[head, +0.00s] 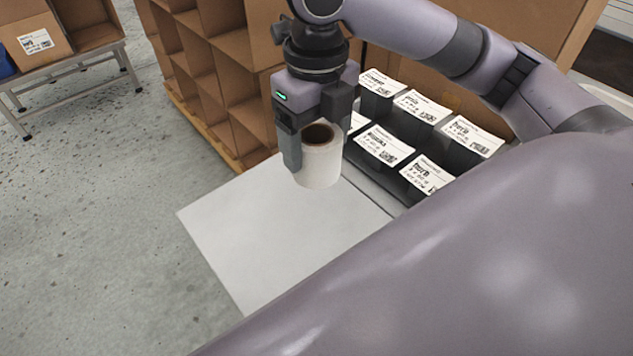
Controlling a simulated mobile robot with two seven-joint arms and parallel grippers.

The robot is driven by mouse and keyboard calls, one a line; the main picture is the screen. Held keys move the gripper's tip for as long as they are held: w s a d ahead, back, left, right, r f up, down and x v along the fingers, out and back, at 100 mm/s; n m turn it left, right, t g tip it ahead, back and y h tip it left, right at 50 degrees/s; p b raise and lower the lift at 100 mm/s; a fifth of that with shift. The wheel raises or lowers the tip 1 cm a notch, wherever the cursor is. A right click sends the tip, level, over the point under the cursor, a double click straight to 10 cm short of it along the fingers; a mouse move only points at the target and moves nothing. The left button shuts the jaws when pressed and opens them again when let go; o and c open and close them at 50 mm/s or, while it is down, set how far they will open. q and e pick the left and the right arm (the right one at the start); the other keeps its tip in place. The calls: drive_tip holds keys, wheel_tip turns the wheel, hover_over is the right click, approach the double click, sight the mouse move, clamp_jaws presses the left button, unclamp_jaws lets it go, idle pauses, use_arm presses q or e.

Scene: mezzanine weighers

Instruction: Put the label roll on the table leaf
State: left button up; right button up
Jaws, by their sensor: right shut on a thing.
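A white label roll (319,167) with a brown core is upright in my right gripper (318,150). The gripper points down, its fingers on either side of the roll. The table leaf (265,228) is a flat white panel below and around the roll in the picture. I cannot tell whether the roll touches the leaf or hangs just above it. The bare part of the leaf is empty. My left gripper is not in view.
Several dark bins (384,146) with white labels stand right of the leaf. Cardboard pigeonholes (215,75) on a pallet stand behind it. A metal stand (70,66) with cartons is at the far left. Open concrete floor (110,190) lies left of the leaf.

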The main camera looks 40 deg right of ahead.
wheel_tip(320, 180, down, 11)
drive_tip(key=shift+r+b, duration=0.1)
drive_tip(key=shift+b, duration=0.45)
drive_tip(key=o, duration=1.1)
wheel_tip(320, 180, up, 12)
drive_tip(key=p, duration=0.1)
drive_tip(key=shift+p, duration=0.3)
